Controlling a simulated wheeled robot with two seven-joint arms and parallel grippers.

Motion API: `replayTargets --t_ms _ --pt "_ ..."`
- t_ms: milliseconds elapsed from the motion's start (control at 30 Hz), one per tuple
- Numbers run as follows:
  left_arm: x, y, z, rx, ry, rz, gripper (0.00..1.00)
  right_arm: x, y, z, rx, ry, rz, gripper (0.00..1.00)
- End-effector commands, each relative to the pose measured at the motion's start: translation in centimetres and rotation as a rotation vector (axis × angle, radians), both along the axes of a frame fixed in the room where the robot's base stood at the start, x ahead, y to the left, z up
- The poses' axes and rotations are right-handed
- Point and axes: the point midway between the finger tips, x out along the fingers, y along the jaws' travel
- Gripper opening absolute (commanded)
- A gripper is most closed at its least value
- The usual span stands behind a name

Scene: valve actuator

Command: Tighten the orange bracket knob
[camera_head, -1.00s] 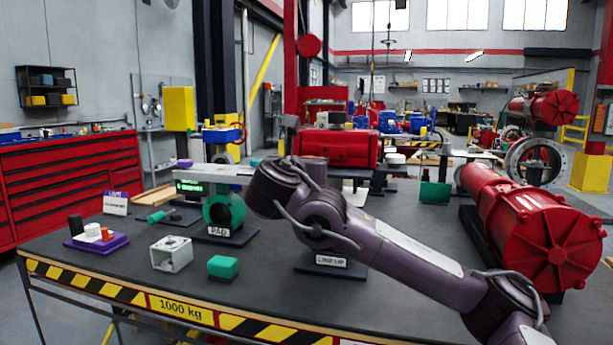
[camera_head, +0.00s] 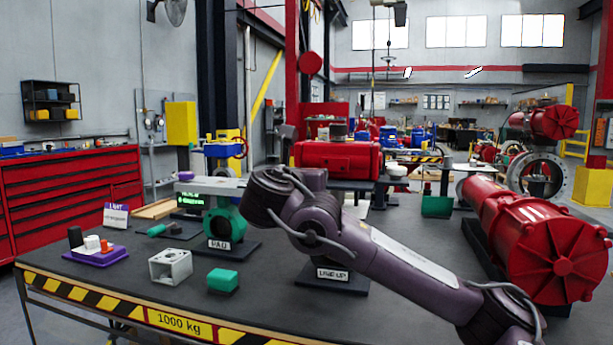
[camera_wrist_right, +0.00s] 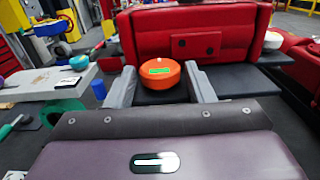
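The orange knob (camera_wrist_right: 158,76) is a round cap with a green label on its top, seen in the right wrist view in front of the red actuator box. My right gripper (camera_wrist_right: 163,80) has its two grey fingers apart, one on each side of the knob. The knob overlaps the left fingertip in this view, and a small gap shows on the right. I cannot tell whether either finger touches it. In the head view my right arm reaches over the bench, and its wrist hides the gripper and the knob. My left gripper is not in view.
The red actuator box (camera_head: 338,163) stands behind my arm. A green ring fixture (camera_head: 226,222), an open grey block (camera_head: 170,265), a green block (camera_head: 222,281) and a purple tray (camera_head: 95,258) are on the bench. A large red cylinder (camera_head: 535,235) lies at the right.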

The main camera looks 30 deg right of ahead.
Motion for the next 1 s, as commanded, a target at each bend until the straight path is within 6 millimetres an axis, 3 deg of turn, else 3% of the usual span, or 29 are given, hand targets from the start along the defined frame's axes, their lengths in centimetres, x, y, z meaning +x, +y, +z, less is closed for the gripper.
replayTargets --t_ms 333,700,1000 --pt "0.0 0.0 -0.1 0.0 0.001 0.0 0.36 -0.3 0.4 0.0 0.0 0.0 0.001 0.49" --pt "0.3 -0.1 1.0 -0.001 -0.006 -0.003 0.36 -4.0 4.9 -0.1 -0.001 0.001 0.003 0.49" --pt "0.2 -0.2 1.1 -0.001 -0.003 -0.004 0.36 -5.0 6.0 0.0 0.0 0.0 0.0 0.49"
